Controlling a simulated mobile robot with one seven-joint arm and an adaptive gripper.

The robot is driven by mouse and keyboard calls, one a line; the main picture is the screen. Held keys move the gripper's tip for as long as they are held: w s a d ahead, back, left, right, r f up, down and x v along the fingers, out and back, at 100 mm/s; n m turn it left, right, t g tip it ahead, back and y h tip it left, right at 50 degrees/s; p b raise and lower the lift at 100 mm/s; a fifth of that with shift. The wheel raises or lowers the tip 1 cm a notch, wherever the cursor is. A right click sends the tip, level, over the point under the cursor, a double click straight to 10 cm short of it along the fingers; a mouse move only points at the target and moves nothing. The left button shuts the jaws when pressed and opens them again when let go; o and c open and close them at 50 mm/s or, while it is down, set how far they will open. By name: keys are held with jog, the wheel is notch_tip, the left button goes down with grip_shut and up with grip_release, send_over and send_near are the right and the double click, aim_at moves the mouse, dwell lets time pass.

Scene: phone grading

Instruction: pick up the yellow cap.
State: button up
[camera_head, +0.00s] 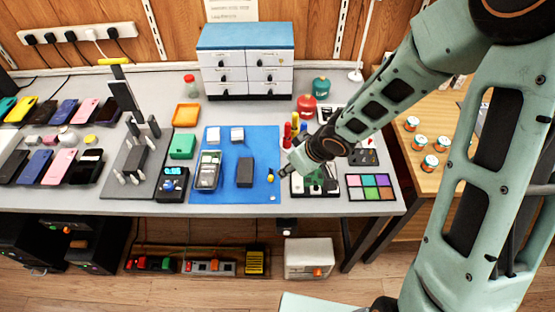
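A small yellow item (270,177), which looks like the yellow cap, sits near the right edge of the blue mat (215,136). My arm reaches in from the right over the table. My gripper (284,171) is at its end, just right of the yellow item and by the mat's right edge. It is small and dark here, and I cannot tell whether its fingers are open or shut, or whether they touch anything. The item shows at the gripper's left side.
A clear-topped box (208,170) and a dark block (245,172) are on the mat. A green board (318,181) lies under my wrist, with a colour palette (370,187) to its right. Red and green jars (306,105) stand behind. Several phones (60,168) lie at left.

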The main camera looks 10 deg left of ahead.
aim_at(271, 176)
jog(key=a+f+b, duration=0.1)
jog(key=f, duration=0.1)
jog(key=a+f+b, duration=0.1)
jog(key=a+f, duration=0.1)
jog(key=shift+b, duration=0.35)
jog(key=shift+w+b+x, duration=0.1)
jog(key=shift+b+x, duration=0.55)
jog(key=shift+x, duration=0.95)
jog(key=shift+w+b+x, duration=0.15)
jog(key=shift+b+x, duration=0.5)
jog(key=shift+x, duration=1)
jog(key=shift+a+r, duration=0.1)
jog(key=shift+r, duration=0.1)
jog(key=c, duration=0.8)
